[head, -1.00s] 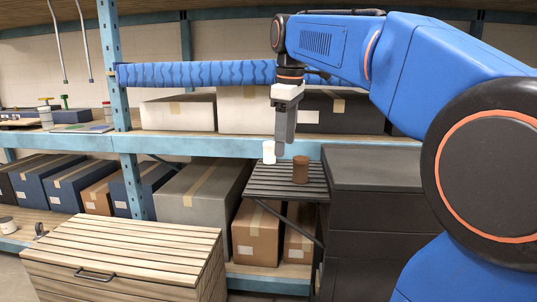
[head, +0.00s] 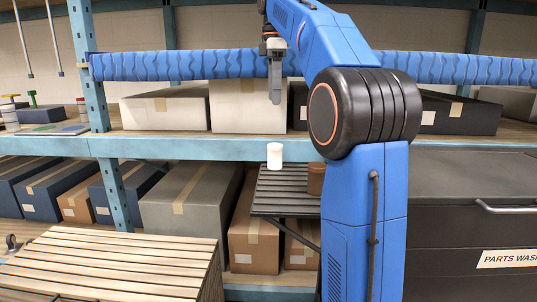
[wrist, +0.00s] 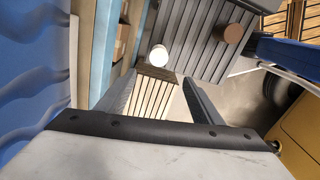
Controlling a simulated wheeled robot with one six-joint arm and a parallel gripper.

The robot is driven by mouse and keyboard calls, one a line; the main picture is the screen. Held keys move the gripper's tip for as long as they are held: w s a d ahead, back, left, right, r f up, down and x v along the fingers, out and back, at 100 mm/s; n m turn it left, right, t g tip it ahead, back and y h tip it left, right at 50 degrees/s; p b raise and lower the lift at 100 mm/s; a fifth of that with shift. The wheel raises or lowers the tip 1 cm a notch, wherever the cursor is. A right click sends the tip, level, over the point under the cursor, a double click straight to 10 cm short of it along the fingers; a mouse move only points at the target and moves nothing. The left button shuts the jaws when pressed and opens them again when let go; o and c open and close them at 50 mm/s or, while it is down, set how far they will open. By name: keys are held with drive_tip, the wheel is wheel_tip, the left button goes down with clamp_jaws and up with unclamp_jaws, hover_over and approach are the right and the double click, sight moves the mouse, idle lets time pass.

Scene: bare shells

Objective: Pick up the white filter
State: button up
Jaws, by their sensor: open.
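The white filter (head: 275,155) is a small upright cylinder on the back left part of a dark slatted stand (head: 285,203). It also shows from above in the wrist view (wrist: 158,55), beyond my fingertips. My gripper (head: 275,98) is in front of the shelf boxes, above the white filter and apart from it. Its jaws are open and empty in the wrist view (wrist: 158,97). A brown cylinder (head: 316,178) stands to the right of the filter, partly hidden by my arm in the head view.
A blue shelf beam (head: 180,147) runs behind the stand, with boxes (head: 248,105) on its shelf. A dark cabinet (head: 460,220) is to the right. A slatted wooden crate (head: 120,260) is at front left. Cardboard boxes (head: 253,240) sit beneath the stand.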

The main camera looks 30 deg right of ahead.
hover_over(275, 145)
drive_tip(key=f, duration=1.1)
drive_tip(key=shift+a+f, duration=0.2)
drive_tip(key=shift+f, duration=0.15)
drive_tip(key=shift+d+f, duration=0.2)
drive_tip(key=shift+f, duration=2.5)
drive_tip(key=c, duration=1.2)
